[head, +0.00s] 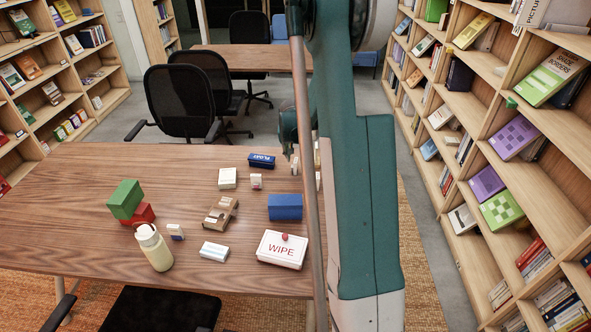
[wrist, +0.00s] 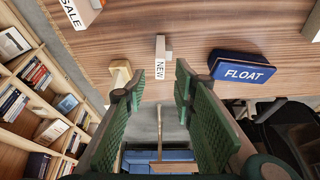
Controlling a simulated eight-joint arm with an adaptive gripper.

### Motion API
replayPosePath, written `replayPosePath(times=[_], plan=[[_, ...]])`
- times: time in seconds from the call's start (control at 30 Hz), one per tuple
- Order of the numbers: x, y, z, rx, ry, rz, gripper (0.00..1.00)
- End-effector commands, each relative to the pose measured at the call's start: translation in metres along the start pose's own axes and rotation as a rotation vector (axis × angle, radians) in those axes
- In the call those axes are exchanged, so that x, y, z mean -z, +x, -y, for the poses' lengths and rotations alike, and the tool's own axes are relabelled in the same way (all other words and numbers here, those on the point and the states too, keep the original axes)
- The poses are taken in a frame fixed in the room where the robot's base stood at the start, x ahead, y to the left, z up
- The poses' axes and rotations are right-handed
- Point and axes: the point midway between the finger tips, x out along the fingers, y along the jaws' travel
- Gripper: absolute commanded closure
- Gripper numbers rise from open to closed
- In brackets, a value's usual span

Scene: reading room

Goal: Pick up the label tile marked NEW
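The label tile marked NEW (wrist: 160,66) is a small white upright piece near the table's edge in the wrist view, its lettering running sideways. My gripper (wrist: 160,86) is open. Its two green fingers are spread, with the tile ahead of the gap between their tips; I see nothing held. In the head view my arm covers much of this area, and I cannot read the word NEW there.
The blue FLOAT box (wrist: 242,68) stands right of the tile; it also shows in the head view (head: 262,161). A pale wooden piece (wrist: 119,74) is close to the left finger. A SALE tile (wrist: 76,12) lies at upper left. The WIPE box (head: 282,250) is nearer the front.

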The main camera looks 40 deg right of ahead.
Motion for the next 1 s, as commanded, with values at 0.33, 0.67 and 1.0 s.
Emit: replayPosePath(times=[0.33,0.67,1.0], plan=[[-0.001,0.005,0.0,0.0,0.0,0.0,0.73],[-0.002,0.018,0.0,0.0,0.0,0.0,0.73],[-0.003,0.051,0.0,0.0,0.0,0.0,0.73]])
